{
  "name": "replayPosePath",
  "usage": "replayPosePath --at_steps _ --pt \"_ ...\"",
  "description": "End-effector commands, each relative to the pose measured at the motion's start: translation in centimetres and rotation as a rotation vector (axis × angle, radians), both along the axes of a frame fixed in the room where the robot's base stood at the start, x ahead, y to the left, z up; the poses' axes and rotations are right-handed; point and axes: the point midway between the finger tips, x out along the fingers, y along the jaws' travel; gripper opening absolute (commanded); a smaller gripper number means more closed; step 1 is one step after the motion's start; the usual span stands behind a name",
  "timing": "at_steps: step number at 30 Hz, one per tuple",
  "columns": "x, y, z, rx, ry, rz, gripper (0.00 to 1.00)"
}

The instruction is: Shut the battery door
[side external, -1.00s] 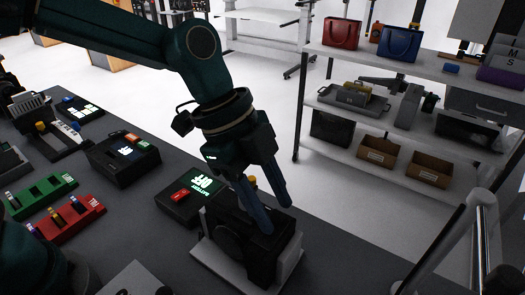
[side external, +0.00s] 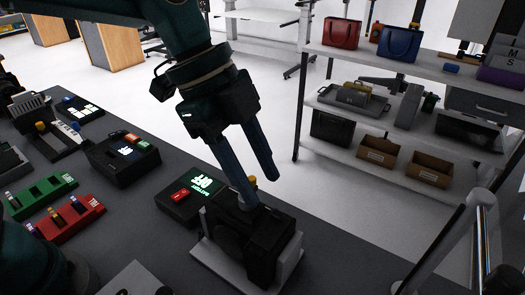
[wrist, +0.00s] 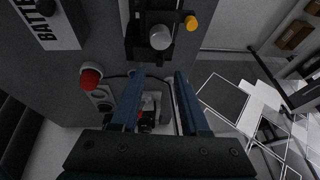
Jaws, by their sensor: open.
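A black boxy device (side external: 240,232) sits in a light grey cradle (side external: 210,262) near the table's front edge in the side view. A yellow knob (side external: 252,181) shows behind it. My gripper (side external: 259,191) is tilted down over the device's far upper edge, its two blue fingers apart with nothing seen between them. The near finger overlaps the device's top in the picture; I cannot tell whether it touches. In the wrist view my open fingers (wrist: 157,76) point towards a dark assembly with a grey round knob (wrist: 160,37) and a yellow knob (wrist: 191,23). I cannot make out the battery door.
A red tray (side external: 68,219), a green tray (side external: 42,195) and another black box (side external: 122,155) lie farther left. Shelves (side external: 403,101) stand across the floor.

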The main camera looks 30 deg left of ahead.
Motion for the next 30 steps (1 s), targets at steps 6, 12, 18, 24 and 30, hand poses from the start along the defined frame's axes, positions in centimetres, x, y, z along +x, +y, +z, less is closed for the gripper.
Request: replayPosePath --at_steps 6,12,18,24,30 --pt "-0.3 0.7 0.5 0.051 0.052 0.055 0.45" --pt "0.1 0.5 1.1 0.217 0.071 0.087 0.45" --pt "0.5 -0.8 1.2 0.355 0.033 0.104 0.45" --pt "0.1 -2.8 0.3 0.394 0.004 0.050 0.45" --pt "0.1 -2.9 -1.2 0.395 0.008 0.043 0.45"
